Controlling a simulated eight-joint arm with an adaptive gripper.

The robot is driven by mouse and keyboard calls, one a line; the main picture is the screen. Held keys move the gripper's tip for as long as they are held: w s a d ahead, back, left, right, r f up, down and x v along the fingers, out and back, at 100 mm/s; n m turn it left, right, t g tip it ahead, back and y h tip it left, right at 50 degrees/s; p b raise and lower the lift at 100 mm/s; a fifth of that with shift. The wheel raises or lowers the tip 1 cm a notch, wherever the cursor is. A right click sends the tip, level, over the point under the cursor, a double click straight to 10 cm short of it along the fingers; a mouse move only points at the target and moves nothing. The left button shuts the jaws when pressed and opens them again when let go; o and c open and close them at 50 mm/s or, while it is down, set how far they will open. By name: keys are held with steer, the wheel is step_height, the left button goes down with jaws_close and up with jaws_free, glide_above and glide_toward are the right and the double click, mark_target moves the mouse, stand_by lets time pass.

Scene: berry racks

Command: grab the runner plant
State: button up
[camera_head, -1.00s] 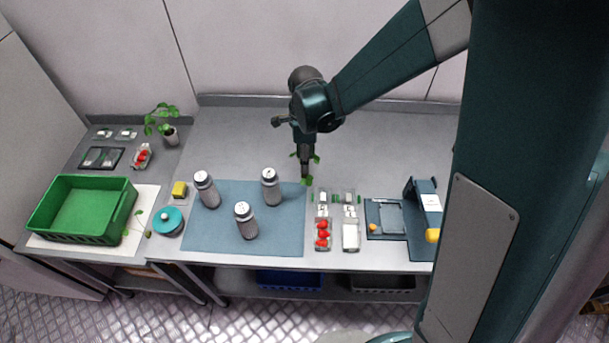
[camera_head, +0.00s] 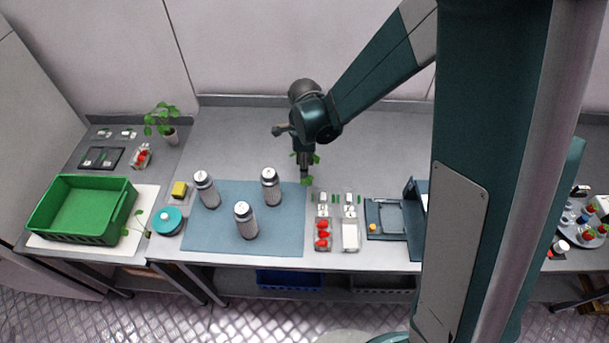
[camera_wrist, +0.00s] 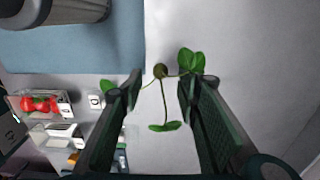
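The runner plant (camera_wrist: 160,71) shows in the wrist view as a small brown crown with thin stems and green leaves. The crown lies between the two fingertips of my gripper (camera_wrist: 158,84), with a gap visible on both sides. One leaf cluster is beside the right fingertip, one leaf hangs below the crown, and another shows left of the left finger. My gripper is open. In the head view, my gripper (camera_head: 304,180) points down at the bench behind the punnets, and green leaves (camera_head: 313,158) show around it. I cannot tell whether a fingertip touches the plant.
A blue mat (camera_head: 215,235) with grey bottles (camera_head: 246,222) lies close left. A scale-like blue device (camera_head: 388,218) stands right. A green crate (camera_head: 85,210) and potted plant (camera_head: 165,120) are far left. The bench behind is clear.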

steer(key=shift+f, duration=1.45)
steer(key=c, duration=0.7)
